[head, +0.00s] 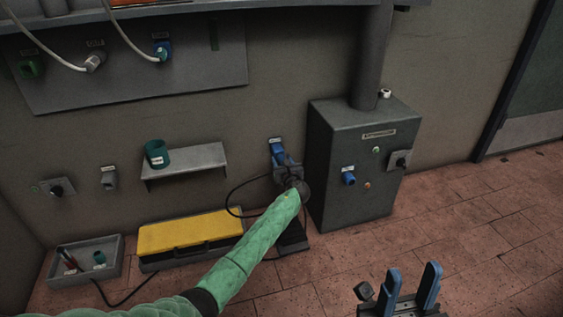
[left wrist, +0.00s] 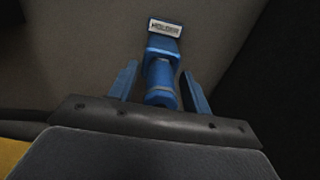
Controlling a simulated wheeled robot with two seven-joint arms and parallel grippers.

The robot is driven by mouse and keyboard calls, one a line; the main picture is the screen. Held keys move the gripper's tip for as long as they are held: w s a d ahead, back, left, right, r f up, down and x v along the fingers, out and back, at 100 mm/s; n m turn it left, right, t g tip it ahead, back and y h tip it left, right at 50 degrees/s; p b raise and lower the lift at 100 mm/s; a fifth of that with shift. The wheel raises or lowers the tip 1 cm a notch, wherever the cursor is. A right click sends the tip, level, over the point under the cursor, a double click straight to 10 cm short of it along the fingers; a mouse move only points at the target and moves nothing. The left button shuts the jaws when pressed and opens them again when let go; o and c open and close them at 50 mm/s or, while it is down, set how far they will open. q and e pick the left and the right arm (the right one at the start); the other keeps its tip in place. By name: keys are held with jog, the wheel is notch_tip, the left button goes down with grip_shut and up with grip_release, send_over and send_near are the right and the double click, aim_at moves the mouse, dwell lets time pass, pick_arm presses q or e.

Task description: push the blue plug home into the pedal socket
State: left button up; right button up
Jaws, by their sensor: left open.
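The blue plug (left wrist: 160,82) stands out from a blue wall socket under a white label (left wrist: 165,28), whose text is too blurred to read. The socket (left wrist: 161,46) and plug are in line; I cannot tell how deep the plug sits. In the head view the blue socket (head: 277,148) is on the wall left of the grey cabinet, and my arm partly hides the plug. My left gripper (left wrist: 158,72) is open, with one blue finger on each side of the plug and gaps visible. My right gripper (head: 412,275) is open and empty, low at the right.
A grey cabinet (head: 347,190) stands close right of the socket. A shelf (head: 190,163) with a teal cup (head: 155,153) is to the left. A yellow-topped case (head: 190,234) and a grey tray (head: 84,264) lie on the floor. A black cable (head: 230,203) loops beside my left gripper.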

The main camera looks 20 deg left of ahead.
pick_arm(q)
jog(key=shift+r+p, duration=0.1)
jog(key=shift+p, duration=0.2)
dwell(0.4)
grip_shut()
jog(key=shift+s+d+p, duration=0.1)
jog(key=shift+s+p, duration=0.05)
jog(key=shift+p, duration=0.15)
jog(key=shift+s+d+p, duration=0.3)
jog(key=shift+s+p, duration=0.15)
jog(key=shift+p+v, duration=1.75)
jog(key=shift+v, duration=0.55)
